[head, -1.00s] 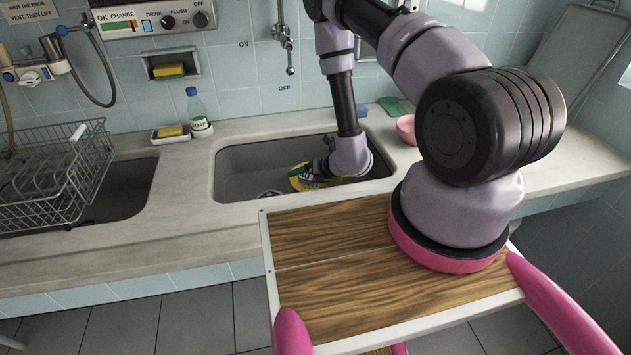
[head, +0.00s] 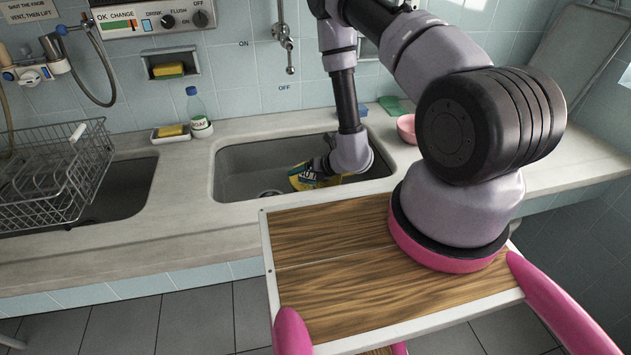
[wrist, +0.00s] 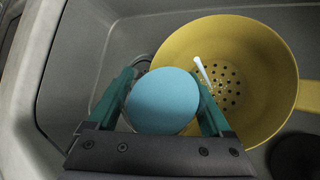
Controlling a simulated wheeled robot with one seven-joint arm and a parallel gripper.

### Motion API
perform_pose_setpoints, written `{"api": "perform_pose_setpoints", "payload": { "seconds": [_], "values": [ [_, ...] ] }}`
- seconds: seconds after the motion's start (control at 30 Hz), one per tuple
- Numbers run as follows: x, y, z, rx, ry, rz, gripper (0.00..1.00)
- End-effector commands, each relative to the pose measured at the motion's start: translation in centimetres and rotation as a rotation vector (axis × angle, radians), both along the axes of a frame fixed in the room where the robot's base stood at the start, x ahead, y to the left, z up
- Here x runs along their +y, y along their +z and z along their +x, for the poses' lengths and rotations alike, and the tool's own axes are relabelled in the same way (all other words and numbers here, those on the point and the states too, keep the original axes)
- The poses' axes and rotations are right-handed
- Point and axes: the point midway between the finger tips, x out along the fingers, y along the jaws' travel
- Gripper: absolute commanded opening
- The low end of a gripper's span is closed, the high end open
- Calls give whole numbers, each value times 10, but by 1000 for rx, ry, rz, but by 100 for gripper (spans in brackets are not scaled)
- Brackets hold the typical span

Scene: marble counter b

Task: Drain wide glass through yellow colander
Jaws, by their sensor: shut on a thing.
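The yellow colander (wrist: 270,62) lies in the sink basin, its holed bottom showing in the wrist view. It also shows, partly hidden by my gripper, in the head view (head: 300,181). My gripper (wrist: 163,95) is shut on a round thing with a flat blue face, which I take to be the wide glass (wrist: 163,103). The glass overlaps the colander's left edge in the wrist view. Its clear wall is hard to make out, and I cannot tell whether the blue is contents or base. In the head view my gripper (head: 318,167) hides the glass.
A thin white thing (wrist: 202,70) shows over the colander's holes; I cannot tell what it is. The sink (head: 235,170) has walls close around my gripper. A faucet (head: 287,45) hangs behind it. A pink bowl (head: 407,128) and a dish rack (head: 55,175) stand either side.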

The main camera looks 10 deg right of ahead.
Motion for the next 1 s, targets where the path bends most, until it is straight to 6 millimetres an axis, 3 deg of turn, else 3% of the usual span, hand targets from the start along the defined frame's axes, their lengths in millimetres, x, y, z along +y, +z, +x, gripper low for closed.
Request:
{"api": "perform_pose_setpoints", "payload": {
  "seconds": [1.0],
  "values": [
    [0,2,0,45,0,31,2]
  ]
}}
